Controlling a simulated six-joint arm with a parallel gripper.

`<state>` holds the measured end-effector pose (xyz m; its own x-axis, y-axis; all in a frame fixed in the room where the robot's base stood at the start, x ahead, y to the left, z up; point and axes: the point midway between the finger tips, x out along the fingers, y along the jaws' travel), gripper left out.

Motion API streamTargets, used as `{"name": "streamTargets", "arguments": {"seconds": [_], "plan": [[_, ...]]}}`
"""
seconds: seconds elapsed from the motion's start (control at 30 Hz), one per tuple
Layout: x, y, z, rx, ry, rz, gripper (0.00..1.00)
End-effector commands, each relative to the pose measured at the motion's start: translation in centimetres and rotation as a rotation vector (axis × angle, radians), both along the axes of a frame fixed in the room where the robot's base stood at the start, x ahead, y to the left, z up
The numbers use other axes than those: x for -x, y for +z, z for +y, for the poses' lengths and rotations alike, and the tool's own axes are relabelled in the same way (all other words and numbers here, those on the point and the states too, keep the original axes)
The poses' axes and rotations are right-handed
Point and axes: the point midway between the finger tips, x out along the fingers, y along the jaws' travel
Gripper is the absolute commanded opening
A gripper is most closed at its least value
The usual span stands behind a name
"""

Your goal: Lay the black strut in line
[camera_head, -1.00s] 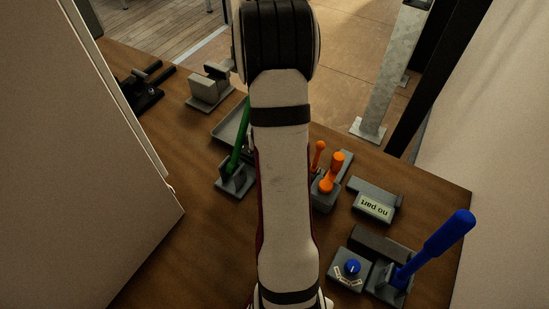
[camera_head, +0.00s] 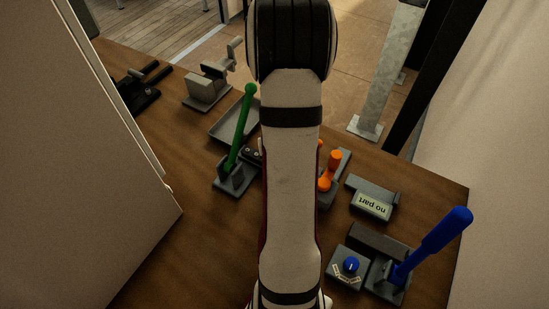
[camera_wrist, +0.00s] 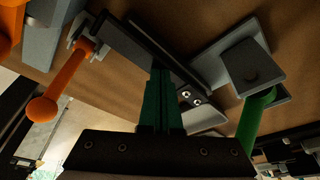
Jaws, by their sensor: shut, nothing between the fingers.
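A black fixture (camera_head: 139,92) with black bars on it lies at the far left of the table in the head view. I cannot tell for certain which bar is the black strut. My gripper is hidden behind my own arm in the head view. In the wrist view my gripper (camera_wrist: 161,98) has its dark green fingers together, with nothing between them. A long dark bar (camera_wrist: 158,48) runs behind the fingertips there; I cannot tell whether they touch it.
A green lever (camera_head: 241,130) stands upright left of my arm, by a grey tray (camera_head: 220,134). A grey clamp (camera_head: 206,92) is behind it. To the right are an orange lever (camera_head: 327,173), a "no part" holder (camera_head: 371,206), a blue knob (camera_head: 351,264) and a tilted blue lever (camera_head: 433,243). Pale panels flank the table.

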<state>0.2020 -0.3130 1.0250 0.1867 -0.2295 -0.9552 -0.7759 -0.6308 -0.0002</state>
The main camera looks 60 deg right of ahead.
Motion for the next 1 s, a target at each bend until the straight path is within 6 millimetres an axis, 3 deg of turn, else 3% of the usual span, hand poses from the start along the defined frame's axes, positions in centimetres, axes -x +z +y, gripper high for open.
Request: {"name": "streamTargets", "arguments": {"seconds": [0.37,0.8,1.0], "plan": [[0.3,0.0,0.0,-0.001,0.0,0.0,0.0],[0.2,5.5,0.0,0.002,0.0,-0.001,0.0],[0.3,6.0,0.0,0.0,0.0,0.0,0.0]]}}
